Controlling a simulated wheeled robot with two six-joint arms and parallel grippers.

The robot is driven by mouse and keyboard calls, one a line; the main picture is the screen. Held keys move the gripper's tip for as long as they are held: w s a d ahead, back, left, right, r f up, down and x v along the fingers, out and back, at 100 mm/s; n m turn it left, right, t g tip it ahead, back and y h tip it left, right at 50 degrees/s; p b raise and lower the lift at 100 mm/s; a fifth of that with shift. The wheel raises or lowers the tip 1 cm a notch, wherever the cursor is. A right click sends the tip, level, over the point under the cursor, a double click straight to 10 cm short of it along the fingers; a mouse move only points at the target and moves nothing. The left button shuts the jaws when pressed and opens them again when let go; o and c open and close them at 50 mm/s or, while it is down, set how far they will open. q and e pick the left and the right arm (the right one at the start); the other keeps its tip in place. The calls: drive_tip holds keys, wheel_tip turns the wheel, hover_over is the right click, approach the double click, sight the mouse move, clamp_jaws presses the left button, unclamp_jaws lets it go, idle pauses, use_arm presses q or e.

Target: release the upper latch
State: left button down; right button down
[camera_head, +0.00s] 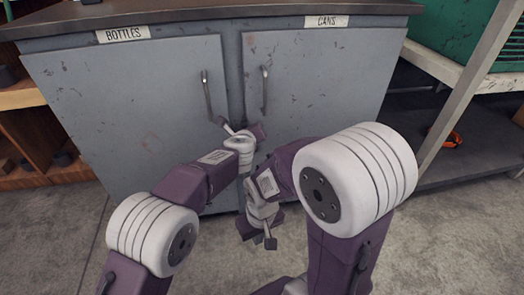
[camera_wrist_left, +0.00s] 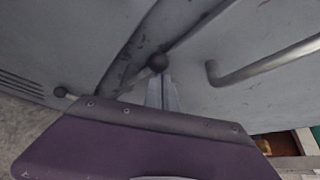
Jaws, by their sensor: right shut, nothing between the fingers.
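A grey cabinet has a left door (camera_head: 130,105) labelled BOTTLES and a right door (camera_head: 315,75) labelled CANS. No part is clearly recognisable as the upper latch. In the head view the left wrist reaches the seam below the handles. My right gripper (camera_head: 268,238) is shut and empty, pointing down before the cabinet.
Upright bar handles stand on the left door (camera_head: 206,95) and right door (camera_head: 264,88). Wooden shelves (camera_head: 40,125) stand left, a metal rack (camera_head: 460,75) right. The floor in front is clear.

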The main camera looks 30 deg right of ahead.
use_arm(q)
drive_tip(key=shift+w+a+r, duration=0.2)
drive_tip(key=shift+a+r, duration=0.05)
drive_tip(key=shift+a, duration=0.1)
use_arm(e)
drive_tip(key=shift+w+a, duration=0.1)
drive_tip(key=shift+a, duration=0.05)
use_arm(q)
drive_tip(key=shift+w+a, duration=0.1)
drive_tip(key=shift+a, duration=0.05)
